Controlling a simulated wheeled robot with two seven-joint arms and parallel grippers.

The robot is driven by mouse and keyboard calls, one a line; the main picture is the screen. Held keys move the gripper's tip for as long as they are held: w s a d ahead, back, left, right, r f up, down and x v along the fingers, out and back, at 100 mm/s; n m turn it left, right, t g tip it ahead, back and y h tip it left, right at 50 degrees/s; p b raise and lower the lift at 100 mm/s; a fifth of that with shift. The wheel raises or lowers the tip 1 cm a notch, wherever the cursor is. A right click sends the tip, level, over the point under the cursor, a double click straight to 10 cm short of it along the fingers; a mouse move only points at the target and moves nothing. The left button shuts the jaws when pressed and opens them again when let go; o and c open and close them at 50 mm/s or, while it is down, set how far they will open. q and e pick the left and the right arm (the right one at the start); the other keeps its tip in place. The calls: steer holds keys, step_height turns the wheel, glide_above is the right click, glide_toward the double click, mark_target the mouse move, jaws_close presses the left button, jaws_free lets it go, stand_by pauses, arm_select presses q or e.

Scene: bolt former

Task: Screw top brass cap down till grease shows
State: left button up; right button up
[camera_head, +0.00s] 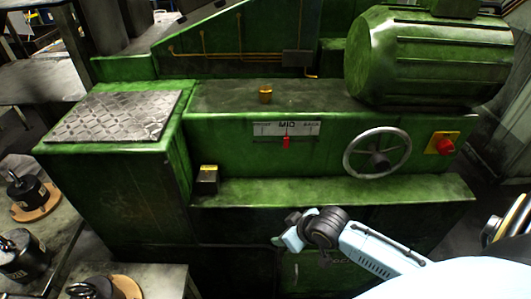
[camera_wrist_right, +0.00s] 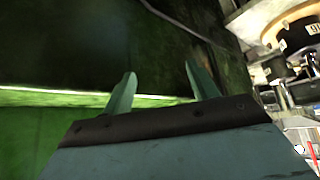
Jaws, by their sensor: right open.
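A small brass cap (camera_head: 265,94) stands upright on the top ledge of the green machine, above the scale plate. No grease can be made out around it at this size. My right gripper (camera_head: 279,241) is low in front of the machine, below its lower ledge and well apart from the cap. In the right wrist view the two fingers (camera_wrist_right: 160,88) are spread with nothing between them, facing the machine's dark green side. The cap does not show in that view. My left gripper is not in view.
The green machine (camera_head: 120,190) carries a scale plate with red pointer (camera_head: 286,141), a handwheel (camera_head: 377,153), a red button (camera_head: 445,146) and a motor drum (camera_head: 430,62). A dark box with brass top (camera_head: 207,180) sits on the lower ledge. Black weights (camera_head: 28,190) stand at left.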

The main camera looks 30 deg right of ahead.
steer(key=w+d+r+t, duration=0.1)
steer(key=w+d+r, duration=0.1)
steer(key=w+r, duration=0.25)
steer(key=w+d+r+t+y, duration=0.1)
steer(key=w+d+r, duration=0.15)
steer(key=r, duration=0.35)
steer(key=w+d+r+t, duration=0.1)
steer(key=w+d+r, duration=0.1)
steer(key=w+r, duration=0.3)
steer(key=t+p, duration=0.1)
steer(key=t, duration=0.2)
glide_toward(268, 89)
steer(key=shift+y, duration=0.4)
steer(key=p+x, duration=0.1)
steer(key=x, duration=1)
steer(key=shift+d, duration=0.2)
